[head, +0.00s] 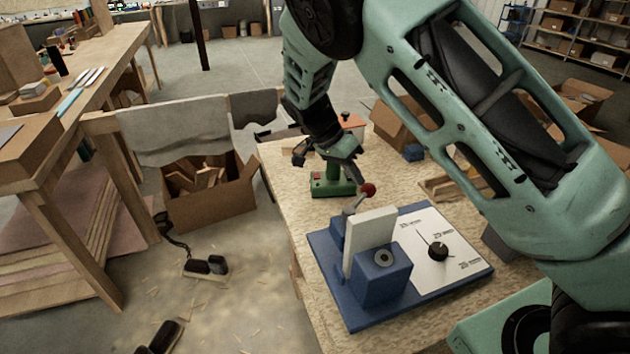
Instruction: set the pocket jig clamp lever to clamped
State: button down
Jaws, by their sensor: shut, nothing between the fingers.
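The pocket jig (352,308) lies on the workbench (285,205). It has a blue base, blue blocks, an upright white board (371,240) and a white panel with a black knob (438,251). Its clamp lever (367,190) has a red ball at the end of a short metal rod. The rod slants up and to the right from behind the white board. My gripper (357,168) is shut and empty, just above and behind the red ball in this view. I cannot tell whether it touches the ball. The lever's pivot is partly hidden.
A green tool (331,183) stands on the bench behind the jig, close to my gripper. A blue block (413,152) and cardboard box (400,122) are farther back. A scrap-wood box (212,195) stands on the floor left of the bench. My forearm covers the right side.

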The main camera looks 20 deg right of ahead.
jog(key=shift+s+d+m+g+y, duration=0.3)
jog(key=shift+s+d+m, duration=0.2)
jog(key=shift+m, duration=0.25)
jog(key=shift+s+d+m+g+y, duration=0.2)
jog(key=shift+s+d+m+g, duration=0.2)
jog(key=shift+d+m, duration=0.25)
jog(key=shift+a, duration=0.1)
jog(key=b+v, duration=0.2)
jog(key=v, duration=1.5)
jog(key=shift+r, duration=0.2)
jog(key=shift+w+a, duration=0.1)
jog(key=shift+a, duration=0.05)
